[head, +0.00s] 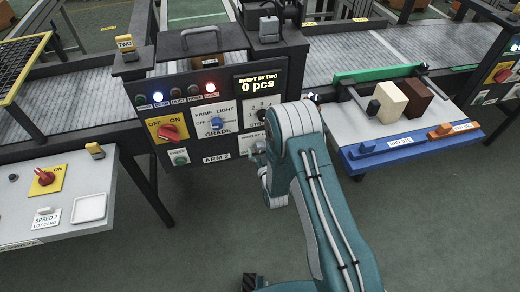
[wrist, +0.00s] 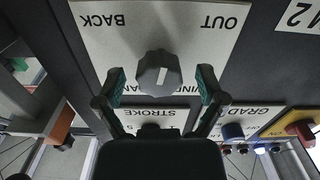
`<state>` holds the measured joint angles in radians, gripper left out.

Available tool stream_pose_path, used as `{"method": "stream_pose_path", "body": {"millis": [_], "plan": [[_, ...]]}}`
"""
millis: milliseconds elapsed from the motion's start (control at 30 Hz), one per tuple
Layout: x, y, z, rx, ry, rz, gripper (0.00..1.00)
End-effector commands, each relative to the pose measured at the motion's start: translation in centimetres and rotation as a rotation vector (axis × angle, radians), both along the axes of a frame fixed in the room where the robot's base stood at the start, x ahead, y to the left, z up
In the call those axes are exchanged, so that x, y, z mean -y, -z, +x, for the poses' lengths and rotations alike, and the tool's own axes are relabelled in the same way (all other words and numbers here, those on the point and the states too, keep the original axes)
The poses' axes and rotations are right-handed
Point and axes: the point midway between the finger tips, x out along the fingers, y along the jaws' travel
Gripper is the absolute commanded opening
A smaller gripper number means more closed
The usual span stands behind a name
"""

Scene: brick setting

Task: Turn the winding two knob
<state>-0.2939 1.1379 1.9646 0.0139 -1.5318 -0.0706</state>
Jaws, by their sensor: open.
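A dark grey knob (wrist: 158,74) with a pale pointer line sits on a white plate (wrist: 120,45) in the wrist view. The plate shows upside down, marked OUT and BACK; the knob's name label is partly hidden by the knob and my gripper. My gripper (wrist: 160,88) is open, one green-padded fingertip on each side of the knob, with a gap on both sides. In the head view my gripper (head: 266,178) is at the right part of the control panel (head: 190,75), and my arm hides much of that area.
The panel also has a red OFF/ON knob (head: 169,132), a blue GRADE knob (head: 216,124), lit lamps and a display (head: 258,85) reading 0 pcs. A blue-edged tray (head: 410,145) with blocks stands right; a grey table (head: 90,205) stands left.

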Motion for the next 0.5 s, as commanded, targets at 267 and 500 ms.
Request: {"method": "stream_pose_path", "body": {"millis": [267, 500], "plan": [[0.01, 0.00, -0.03, 0.000, 0.000, 0.000, 0.09], [-0.05, -0.02, 0.01, 0.000, -0.001, 0.003, 0.07]]}}
